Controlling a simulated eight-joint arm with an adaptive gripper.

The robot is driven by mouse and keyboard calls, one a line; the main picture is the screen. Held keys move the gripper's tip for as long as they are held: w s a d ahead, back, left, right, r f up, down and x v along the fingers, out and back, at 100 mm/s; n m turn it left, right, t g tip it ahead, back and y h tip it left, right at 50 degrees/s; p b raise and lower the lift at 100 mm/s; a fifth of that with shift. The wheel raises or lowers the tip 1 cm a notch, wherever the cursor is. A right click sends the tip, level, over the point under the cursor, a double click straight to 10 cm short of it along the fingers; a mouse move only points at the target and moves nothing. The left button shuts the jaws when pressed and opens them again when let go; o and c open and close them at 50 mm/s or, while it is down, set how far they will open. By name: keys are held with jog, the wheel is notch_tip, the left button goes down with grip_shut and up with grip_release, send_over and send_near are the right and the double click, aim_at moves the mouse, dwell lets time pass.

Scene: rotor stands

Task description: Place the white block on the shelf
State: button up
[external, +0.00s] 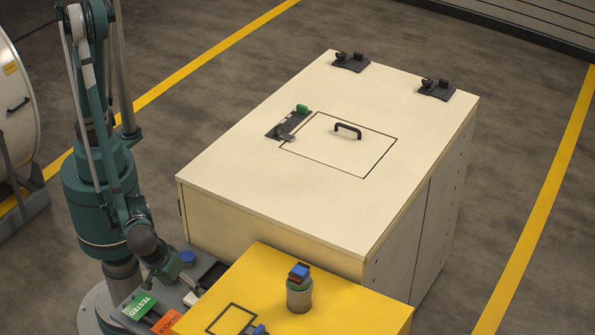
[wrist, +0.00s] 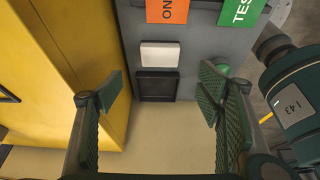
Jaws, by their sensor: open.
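The white block (wrist: 160,55) lies on a grey surface (wrist: 200,55) in the wrist view, just above a black square (wrist: 157,86) that may be a recess or a pad. My gripper (wrist: 162,90) is open and empty, its two fingers spread to the left and right of the black square, with the block slightly farther up between them. In the external view my gripper (external: 192,285) is low over the grey ledge beside my base; its fingers are small and hard to make out. Which surface is the shelf I cannot tell for sure.
An orange plate (wrist: 167,10) and a green "TESTED" plate (wrist: 241,10) lie close above the block. A yellow cabinet (external: 330,300) stands right of the ledge, bearing a cylinder (external: 299,295) with a blue top. A large cream cabinet (external: 240,165) stands behind.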

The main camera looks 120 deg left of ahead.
jog(key=shift+r, duration=0.1)
dwell(0.4)
jog(key=s+a+r+m+t+h, duration=0.1)
jog(key=a+r+m+h, duration=0.1)
jog(key=a+r+m, duration=0.5)
jog(key=s+a+r+m+t+h, duration=0.15)
jog(key=a+r, duration=0.25)
jog(key=r, duration=0.7)
jog(key=s+a+r+m+t+h, duration=0.1)
jog(key=s+a+r+m+t, duration=0.3)
jog(key=s+a+r+m, duration=0.5)
jog(key=shift+s+a+r+t, duration=0.35)
jog(key=shift+s+a+r, duration=0.45)
jog(key=shift+s+r, duration=0.4)
jog(key=shift+w+r+m, duration=0.15)
jog(key=shift+m, duration=0.1)
dwell(0.3)
